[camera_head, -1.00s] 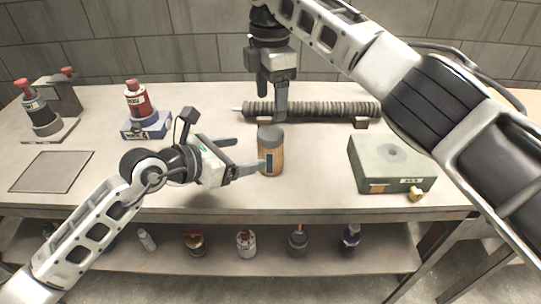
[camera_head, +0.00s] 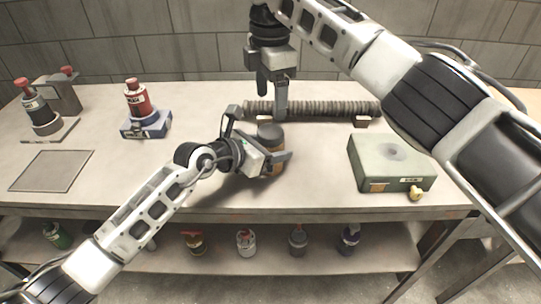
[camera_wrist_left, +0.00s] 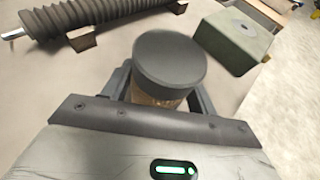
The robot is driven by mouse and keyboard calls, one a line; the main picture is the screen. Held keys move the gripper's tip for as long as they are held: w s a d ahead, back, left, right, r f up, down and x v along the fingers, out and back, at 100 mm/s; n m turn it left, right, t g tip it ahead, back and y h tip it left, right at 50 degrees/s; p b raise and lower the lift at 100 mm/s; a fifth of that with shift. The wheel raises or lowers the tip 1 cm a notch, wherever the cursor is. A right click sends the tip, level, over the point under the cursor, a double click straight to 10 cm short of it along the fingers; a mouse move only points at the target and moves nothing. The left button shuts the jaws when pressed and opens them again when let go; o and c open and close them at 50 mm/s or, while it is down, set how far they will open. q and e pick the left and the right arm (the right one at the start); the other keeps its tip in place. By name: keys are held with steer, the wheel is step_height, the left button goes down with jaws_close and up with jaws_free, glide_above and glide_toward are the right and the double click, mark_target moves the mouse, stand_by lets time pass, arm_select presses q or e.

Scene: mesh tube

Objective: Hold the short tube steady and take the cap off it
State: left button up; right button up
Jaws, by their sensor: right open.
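The short tube (camera_head: 278,160) is an amber cylinder with a dark grey cap (camera_head: 270,132), standing upright on the table. The cap is on it and shows large in the left wrist view (camera_wrist_left: 170,58). My left gripper (camera_head: 275,163) is low at the tube, with one finger on each side of its body, below the cap. Its fingers look spread, but the cap and palm hide where they would touch the tube. My right gripper (camera_head: 281,112) points down, open and empty, behind the tube and above it.
A ribbed dark hose (camera_head: 330,109) lies behind on small supports. A grey-green box (camera_head: 390,165) is at the right. A red bottle (camera_head: 137,100) on a blue stand and a dark bottle (camera_head: 38,108) are at the left, near a flat plate (camera_head: 52,171). Several bottles stand on the lower shelf.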

mark_target(271, 131)
arm_select(q)
jaws_close()
arm_select(e)
steer(key=m, duration=2.2)
steer(key=shift+m, duration=0.3)
steer(key=m, duration=0.3)
steer(key=shift+m, duration=0.4)
steer(key=shift+f+m, duration=0.3)
steer(key=shift+f, duration=3.7)
